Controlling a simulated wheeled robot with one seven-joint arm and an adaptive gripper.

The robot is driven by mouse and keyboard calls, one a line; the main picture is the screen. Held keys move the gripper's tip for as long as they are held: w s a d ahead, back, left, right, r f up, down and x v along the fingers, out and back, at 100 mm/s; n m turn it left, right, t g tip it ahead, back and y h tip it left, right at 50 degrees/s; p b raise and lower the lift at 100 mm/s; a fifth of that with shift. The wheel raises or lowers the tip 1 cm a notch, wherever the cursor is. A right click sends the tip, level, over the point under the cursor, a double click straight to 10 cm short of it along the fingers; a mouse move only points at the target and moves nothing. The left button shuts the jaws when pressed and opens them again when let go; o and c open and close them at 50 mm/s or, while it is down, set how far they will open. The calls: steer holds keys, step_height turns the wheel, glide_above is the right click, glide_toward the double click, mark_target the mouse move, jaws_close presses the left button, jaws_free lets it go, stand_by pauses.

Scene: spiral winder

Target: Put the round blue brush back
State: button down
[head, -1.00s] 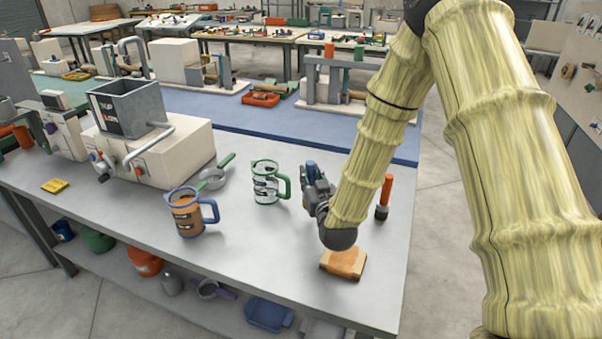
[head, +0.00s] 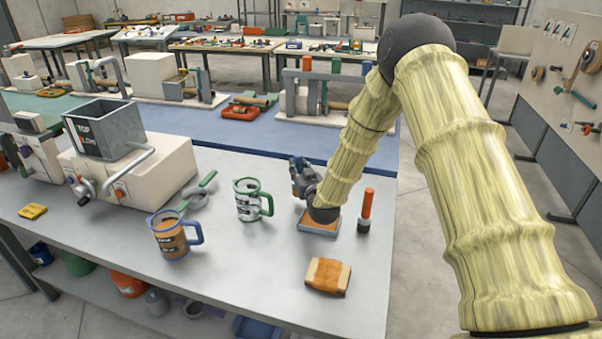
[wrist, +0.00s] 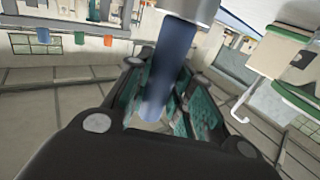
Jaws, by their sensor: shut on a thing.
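The round blue brush shows in the wrist view as a blue handle (wrist: 172,62) with a grey metal end at the top edge of the picture. My gripper (wrist: 160,108) is shut on this handle, which sits between the two teal-padded fingers. In the head view my gripper (head: 301,178) is above the table's right part, right of the green-handled mug. The brush is hard to make out there. Its bristles are not in view.
On the table (head: 235,290) are a green-handled mug (head: 248,203), a blue-handled mug (head: 170,238), an orange-handled brush (head: 365,212) standing upright, a wooden block (head: 328,276) in front and an orange-brown framed pad (head: 318,228) under my wrist. The front middle is clear.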

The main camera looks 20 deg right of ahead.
steer(key=shift+w+d, duration=0.45)
steer(key=shift+f+p, duration=0.75)
steer(key=shift+f, duration=1)
steer(key=shift+f, duration=0.2)
steer(key=c, duration=1.3)
jaws_free()
steer(key=shift+o, duration=0.2)
steer(key=shift+r, duration=0.1)
steer(key=shift+r, duration=0.1)
steer(key=s+b, duration=0.3)
steer(key=s, duration=0.9)
steer(key=shift+d, duration=0.15)
